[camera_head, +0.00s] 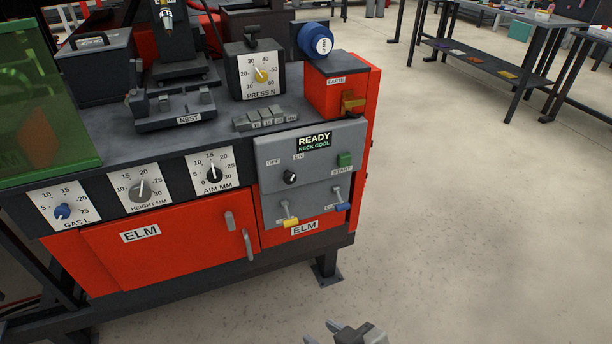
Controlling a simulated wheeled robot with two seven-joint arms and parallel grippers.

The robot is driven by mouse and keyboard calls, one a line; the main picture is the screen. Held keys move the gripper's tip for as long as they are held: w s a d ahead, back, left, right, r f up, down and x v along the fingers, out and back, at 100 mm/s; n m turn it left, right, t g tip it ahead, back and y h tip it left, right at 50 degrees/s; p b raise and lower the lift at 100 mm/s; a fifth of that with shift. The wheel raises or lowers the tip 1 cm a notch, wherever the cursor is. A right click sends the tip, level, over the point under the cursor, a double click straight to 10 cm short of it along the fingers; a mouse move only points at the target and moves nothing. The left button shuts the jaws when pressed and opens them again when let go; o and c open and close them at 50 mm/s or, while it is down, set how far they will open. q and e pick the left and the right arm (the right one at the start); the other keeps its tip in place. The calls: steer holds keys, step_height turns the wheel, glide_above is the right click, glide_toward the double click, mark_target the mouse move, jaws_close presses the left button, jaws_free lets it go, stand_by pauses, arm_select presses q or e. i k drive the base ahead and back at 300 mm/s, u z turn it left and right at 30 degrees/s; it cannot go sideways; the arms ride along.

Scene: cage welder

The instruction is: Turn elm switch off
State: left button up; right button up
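The ELM machine's grey control panel (262,155) is on the front of the red cabinet. It carries a black rotary switch (290,177) below the labels OFF and ON. The switch has a small light mark, but I cannot tell for sure which label it points to. A display (314,142) above reads READY, NECK COOL. My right gripper (352,333) shows only at the bottom edge, below and apart from the panel, mostly cut off. I cannot tell whether it is open or shut. My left gripper is not in view.
A green START button (344,160) and two levers with yellow (291,222) and blue (343,206) ends are near the switch. Dials (62,211) line the front at left. A red box (335,95) stands above. The floor (480,220) at right is clear.

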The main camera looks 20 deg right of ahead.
mark_target(289, 178)
steer(key=z, duration=0.05)
steer(key=k, duration=0.5)
steer(key=u, duration=0.6)
steer(key=i, duration=1.3)
steer(key=z, duration=0.7)
